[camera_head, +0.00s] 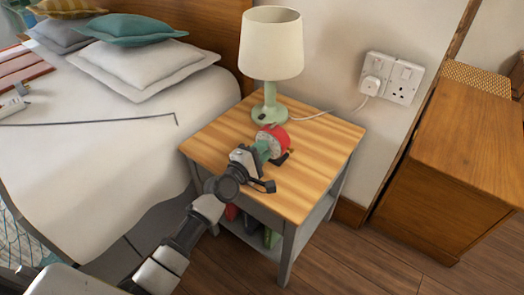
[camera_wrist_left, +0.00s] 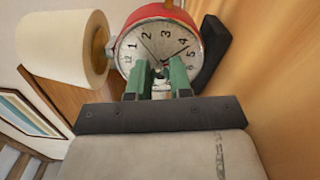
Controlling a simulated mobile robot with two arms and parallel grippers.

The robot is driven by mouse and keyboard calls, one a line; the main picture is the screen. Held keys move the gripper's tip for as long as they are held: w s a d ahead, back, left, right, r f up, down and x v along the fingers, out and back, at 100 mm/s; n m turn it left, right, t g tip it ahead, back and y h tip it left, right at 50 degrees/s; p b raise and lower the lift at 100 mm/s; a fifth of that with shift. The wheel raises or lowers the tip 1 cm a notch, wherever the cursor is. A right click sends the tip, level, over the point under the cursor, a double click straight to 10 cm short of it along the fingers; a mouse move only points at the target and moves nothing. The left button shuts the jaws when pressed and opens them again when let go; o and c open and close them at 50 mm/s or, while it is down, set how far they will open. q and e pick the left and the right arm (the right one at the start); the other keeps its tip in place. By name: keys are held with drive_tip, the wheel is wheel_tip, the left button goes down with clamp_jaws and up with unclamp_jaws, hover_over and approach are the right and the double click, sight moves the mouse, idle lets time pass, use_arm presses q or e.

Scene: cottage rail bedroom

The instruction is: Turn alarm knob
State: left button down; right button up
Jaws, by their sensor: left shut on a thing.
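A red alarm clock (camera_head: 280,136) stands on the wooden top of the nightstand, in front of the lamp base. In the left wrist view the clock (camera_wrist_left: 137,19) shows its white numbered face, turned toward my left gripper. My left gripper (camera_head: 264,150) reaches in from the front left. Its green fingertips (camera_wrist_left: 161,75) are at the face, near its middle, and close together on a small part there. That part, the alarm knob, is mostly hidden between the fingers. My right gripper is not in view.
A lamp (camera_head: 271,45) with a pale green base stands behind the clock. The nightstand (camera_head: 325,140) has free room to the right. A bed (camera_head: 90,150) is at the left, a wooden cabinet (camera_head: 470,150) at the right. A socket (camera_head: 392,78) is on the wall.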

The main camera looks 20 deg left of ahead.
use_arm(q)
drive_tip(key=shift+m, duration=1.3)
drive_tip(key=c, duration=1.1)
unclamp_jaws()
drive_tip(key=shift+o, duration=0.2)
drive_tip(key=shift+s+a, duration=0.2)
drive_tip(key=shift+s, duration=0.3)
drive_tip(key=p+v, duration=0.1)
drive_tip(key=v, duration=0.8)
drive_tip(key=shift+s, duration=0.35)
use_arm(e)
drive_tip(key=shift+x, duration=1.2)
